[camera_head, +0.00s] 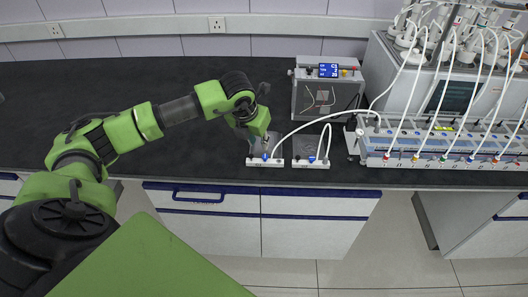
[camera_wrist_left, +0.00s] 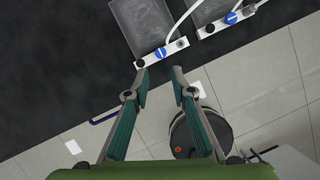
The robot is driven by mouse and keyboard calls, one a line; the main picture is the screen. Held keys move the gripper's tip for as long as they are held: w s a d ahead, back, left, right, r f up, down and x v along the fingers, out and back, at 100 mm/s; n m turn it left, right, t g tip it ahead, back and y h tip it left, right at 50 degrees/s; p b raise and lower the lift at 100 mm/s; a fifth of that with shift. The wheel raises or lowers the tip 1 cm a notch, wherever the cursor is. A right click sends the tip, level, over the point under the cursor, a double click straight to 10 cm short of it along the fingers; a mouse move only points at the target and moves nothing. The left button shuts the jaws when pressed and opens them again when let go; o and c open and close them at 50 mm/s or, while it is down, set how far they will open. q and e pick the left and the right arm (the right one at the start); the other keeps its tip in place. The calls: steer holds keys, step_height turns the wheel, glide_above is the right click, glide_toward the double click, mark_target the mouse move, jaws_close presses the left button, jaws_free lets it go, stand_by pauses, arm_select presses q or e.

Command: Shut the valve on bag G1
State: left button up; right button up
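Two grey gas bags lie side by side near the bench's front edge, each with a white front strip and a blue valve. In the left wrist view, the nearer bag (camera_wrist_left: 142,22) has its blue valve (camera_wrist_left: 160,53) just beyond my fingertips. The other bag's valve (camera_wrist_left: 231,18) is farther right. The valves also show in the head view, the left one (camera_head: 265,157) and the right one (camera_head: 311,158). I cannot read which bag is G1. My left gripper (camera_wrist_left: 159,75) is open and empty, its fingertips apart from the near valve. The right gripper is out of view.
White tubes run from the bags toward the reactor unit (camera_head: 440,145) at the right. A grey box with a blue display (camera_head: 328,70) stands behind the bags. The black bench top (camera_head: 150,80) is clear at the left; drawers (camera_head: 215,200) are below its front edge.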

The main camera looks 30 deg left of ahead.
mark_target(265, 156)
arm_select(q)
steer(key=p+x, duration=0.2)
steer(key=x, duration=0.8)
steer(key=shift+d+f, duration=0.1)
steer(key=shift+f, duration=0.1)
jaws_close()
